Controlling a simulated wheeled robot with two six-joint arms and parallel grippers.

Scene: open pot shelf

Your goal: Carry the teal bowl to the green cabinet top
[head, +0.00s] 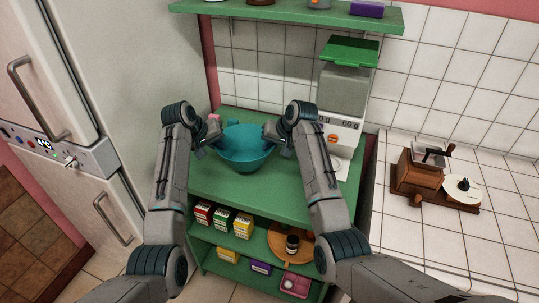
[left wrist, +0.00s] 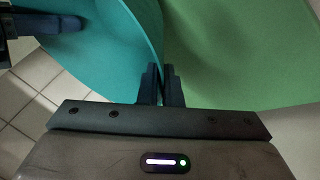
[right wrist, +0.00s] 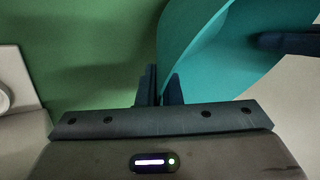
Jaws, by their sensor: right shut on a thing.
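The teal bowl (head: 245,160) is upright over the green cabinet top (head: 228,184); I cannot tell whether its base touches it. My left gripper (head: 213,140) is at the bowl's left rim. In the left wrist view its fingers (left wrist: 161,84) are close together with the bowl wall (left wrist: 110,45) between them. My right gripper (head: 272,134) is shut on the right rim. In the right wrist view its fingers (right wrist: 160,86) pinch the wall (right wrist: 205,65). The bowl's underside is hidden.
A small pink item (head: 214,119) is behind my left gripper. A green wall shelf (head: 290,14) hangs above. A coffee grinder (head: 418,172) stands on the tiled counter; a fridge (head: 60,90) is left.

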